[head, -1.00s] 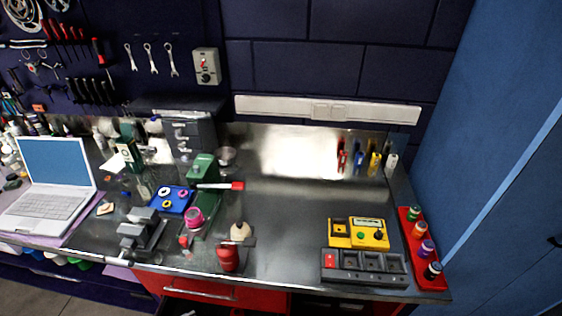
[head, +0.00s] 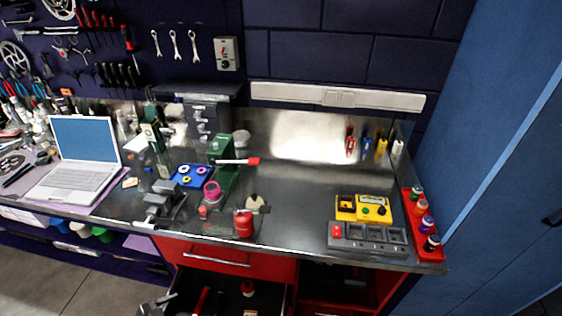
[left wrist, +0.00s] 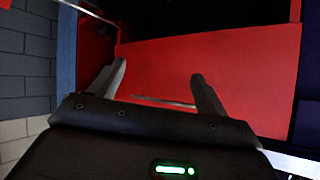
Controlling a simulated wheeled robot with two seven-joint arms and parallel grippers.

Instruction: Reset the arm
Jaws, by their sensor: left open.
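My left gripper (left wrist: 158,70) is open and empty in the left wrist view, its two fingers apart in front of a red panel (left wrist: 230,80) with a thin bar or edge between the fingers. In the head view, part of what looks like my left gripper (head: 156,303) shows at the bottom edge, below the bench top and left of an open drawer. My right gripper is in neither view.
The steel bench (head: 300,190) holds a laptop (head: 80,165), a green press (head: 222,170), a red can (head: 243,224) and a yellow box (head: 362,208). Below it are a closed red drawer (head: 215,256) and an open drawer (head: 225,302) holding red-handled items. A blue cabinet (head: 490,150) stands right.

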